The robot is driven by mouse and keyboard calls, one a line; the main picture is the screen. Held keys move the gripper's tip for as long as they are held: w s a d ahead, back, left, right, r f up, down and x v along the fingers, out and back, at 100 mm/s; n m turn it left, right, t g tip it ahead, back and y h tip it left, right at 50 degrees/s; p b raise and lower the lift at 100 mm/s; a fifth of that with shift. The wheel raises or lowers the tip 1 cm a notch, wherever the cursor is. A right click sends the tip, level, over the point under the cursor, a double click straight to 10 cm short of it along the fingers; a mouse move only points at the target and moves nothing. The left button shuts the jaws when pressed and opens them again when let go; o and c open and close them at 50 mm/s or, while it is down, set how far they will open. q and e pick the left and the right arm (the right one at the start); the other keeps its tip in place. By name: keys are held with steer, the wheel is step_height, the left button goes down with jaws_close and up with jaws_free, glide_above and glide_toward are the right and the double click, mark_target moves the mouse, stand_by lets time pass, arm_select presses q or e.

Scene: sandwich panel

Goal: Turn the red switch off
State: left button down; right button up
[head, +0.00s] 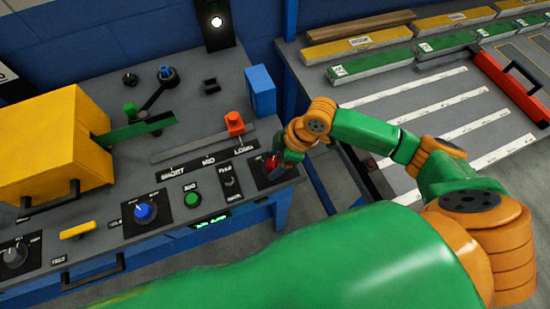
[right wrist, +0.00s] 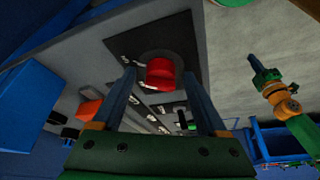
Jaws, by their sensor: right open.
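The red switch (right wrist: 160,73) is a round red knob on a black plate, with small white labels around it, in the right wrist view. In the head view it sits at the panel's right front corner, mostly hidden by my right gripper (head: 273,166). My right gripper (right wrist: 160,88) is open, its two blue fingers apart on either side of the knob. I cannot tell whether they touch it. The switch's exact setting is hard to read. My left gripper (right wrist: 266,75) shows small at the right of the right wrist view; its jaws are unclear.
The panel also carries a blue knob (head: 145,211), a green button (head: 193,200), a small toggle (head: 229,181), an orange slider block (head: 234,123) and a yellow box (head: 50,145). A blue block (head: 260,90) stands at the panel's right edge. A table (head: 400,140) with labelled bars lies to the right.

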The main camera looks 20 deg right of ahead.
jaws_close()
steer(key=shift+r+n, duration=0.1)
steer(key=shift+n, duration=0.2)
steer(key=shift+w+n+g+y, duration=0.15)
steer(key=shift+n+g+y, duration=0.25)
steer(key=shift+n, duration=0.6)
steer(key=n+g, duration=0.1)
steer(key=n, duration=0.1)
steer(key=shift+n+b, duration=0.3)
steer(key=shift+b, duration=0.05)
steer(key=n+g+b, duration=0.1)
steer(key=n, duration=0.1)
steer(key=n+g+b, duration=0.1)
steer(key=n, duration=0.2)
steer(key=shift+w+h, duration=0.2)
steer(key=shift+h, duration=0.2)
steer(key=shift+n+g+h+b, duration=0.5)
steer(key=shift+n+b, duration=0.5)
steer(key=shift+n, duration=1)
jaws_free()
